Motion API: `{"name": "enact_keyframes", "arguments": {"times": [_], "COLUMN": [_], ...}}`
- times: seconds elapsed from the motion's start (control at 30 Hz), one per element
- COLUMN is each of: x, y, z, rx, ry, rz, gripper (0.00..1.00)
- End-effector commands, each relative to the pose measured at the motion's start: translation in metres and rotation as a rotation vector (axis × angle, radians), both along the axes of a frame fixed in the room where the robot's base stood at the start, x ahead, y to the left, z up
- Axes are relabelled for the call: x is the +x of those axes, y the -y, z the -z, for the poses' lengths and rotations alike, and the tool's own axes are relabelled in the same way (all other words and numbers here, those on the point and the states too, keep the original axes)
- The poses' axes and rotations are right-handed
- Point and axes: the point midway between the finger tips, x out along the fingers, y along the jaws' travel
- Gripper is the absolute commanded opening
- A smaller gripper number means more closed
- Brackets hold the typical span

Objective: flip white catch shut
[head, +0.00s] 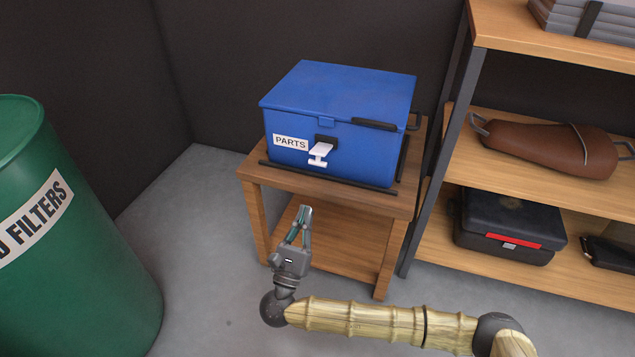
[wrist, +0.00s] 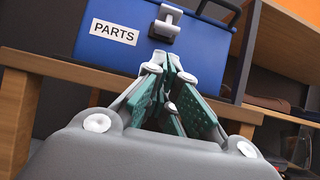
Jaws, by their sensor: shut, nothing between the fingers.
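The white catch (head: 320,153) is on the front of the blue box (head: 345,90), just right of its PARTS label. It juts outward and down from its dark mount, below the blue lid tab. It also shows in the wrist view (wrist: 166,23), above my fingertips. The lid looks closed. My gripper (head: 304,212) is shut and empty, in front of the small table and below the catch, apart from it. In the wrist view my green-padded fingers (wrist: 168,65) meet at the tips and hide part of the box front.
The box stands on a small wooden table (head: 250,170) with a lower shelf. A green drum (head: 110,270) stands at the left. A wooden shelf unit (head: 520,110) at the right holds a brown bag (head: 545,148) and a black case (head: 508,225). Grey floor is clear between drum and table.

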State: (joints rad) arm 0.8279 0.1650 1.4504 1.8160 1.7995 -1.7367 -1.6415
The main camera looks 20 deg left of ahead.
Motion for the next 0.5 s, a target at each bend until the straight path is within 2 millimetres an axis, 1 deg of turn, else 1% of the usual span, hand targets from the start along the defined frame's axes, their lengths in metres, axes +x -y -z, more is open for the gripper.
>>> {"name": "enact_keyframes", "arguments": {"times": [0.27,0.37,0.5], "x": [0.003,0.011,0.028], "y": [0.000,0.000,0.000], "z": [-0.002,-0.006,-0.016], "rx": [0.001,0.000,0.000], "ry": [0.002,0.004,0.006], "rz": [-0.003,-0.003,-0.003], "gripper": [0.00,0.00,0.00]}}
